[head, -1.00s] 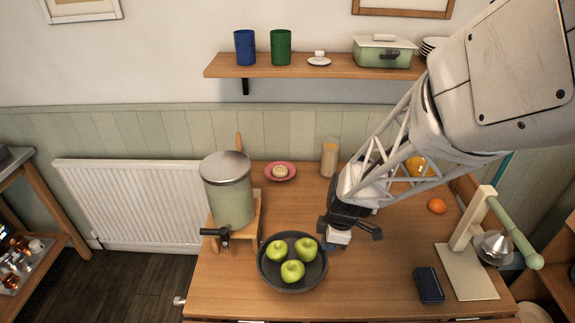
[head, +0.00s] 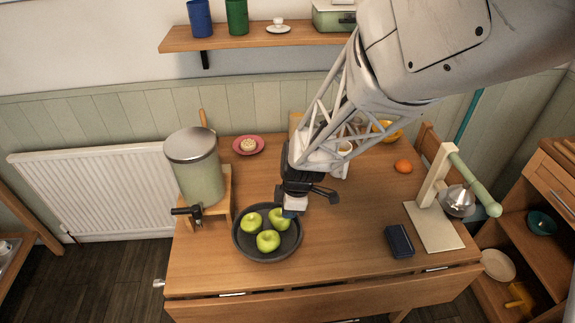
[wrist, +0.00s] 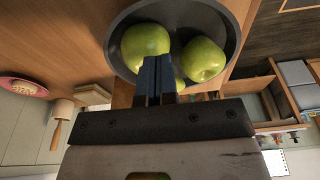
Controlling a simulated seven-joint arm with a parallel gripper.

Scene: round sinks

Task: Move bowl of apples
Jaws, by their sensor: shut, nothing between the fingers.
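The dark round bowl (head: 262,254) stands near the front edge of the wooden table and holds three green apples (head: 268,240). In the wrist view the bowl (wrist: 120,25) and apples (wrist: 204,60) lie just beyond my fingers. My gripper (head: 289,212) is at the right rim of the bowl, beside the rightmost apple. In the wrist view the blue fingertips of my gripper (wrist: 156,75) are together with nothing between them. They overlap the apples in that view and partly hide one. I cannot tell whether they touch the bowl or an apple.
A green dispenser (head: 195,165) on a wooden stand is left of the bowl. A pink plate (head: 249,145) is behind. A dark blue box (head: 399,241), a juicer (head: 434,205) and an orange (head: 403,166) are to the right. The table between bowl and box is clear.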

